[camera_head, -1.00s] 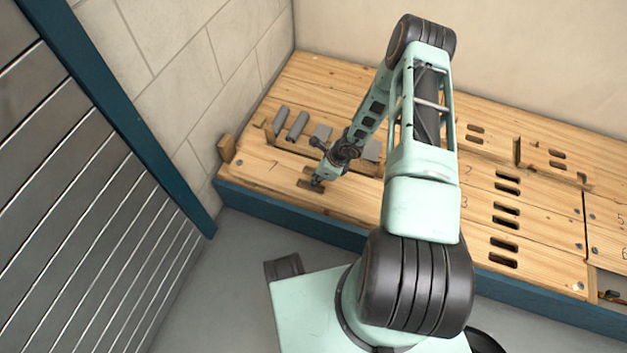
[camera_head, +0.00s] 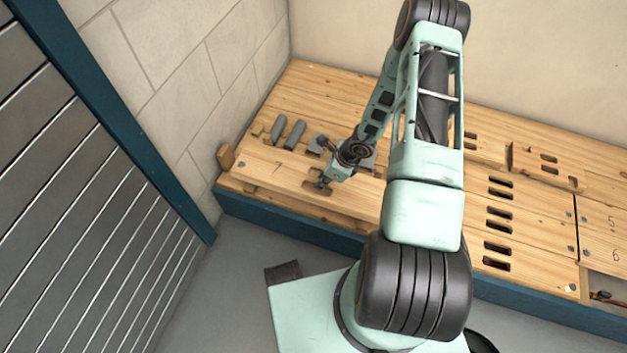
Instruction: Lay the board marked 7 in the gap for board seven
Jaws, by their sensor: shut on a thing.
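The pale wooden board (camera_head: 268,169) lies lengthwise at the left front of the wooden deck; a mark like a 7 showed on it earlier but is unclear now. My gripper (camera_head: 319,187) is shut on this board at its dark hand slots. The board appears slightly raised, with a small wooden block showing under its front edge. Its right part is hidden behind my arm.
Grey pipe pieces (camera_head: 295,135) lie behind the held board, near the block wall. A small wooden block (camera_head: 226,156) stands at the deck's left end. Slotted boards (camera_head: 530,215) fill the deck's right half. A slatted grey panel (camera_head: 90,210) with a blue frame is close on the left.

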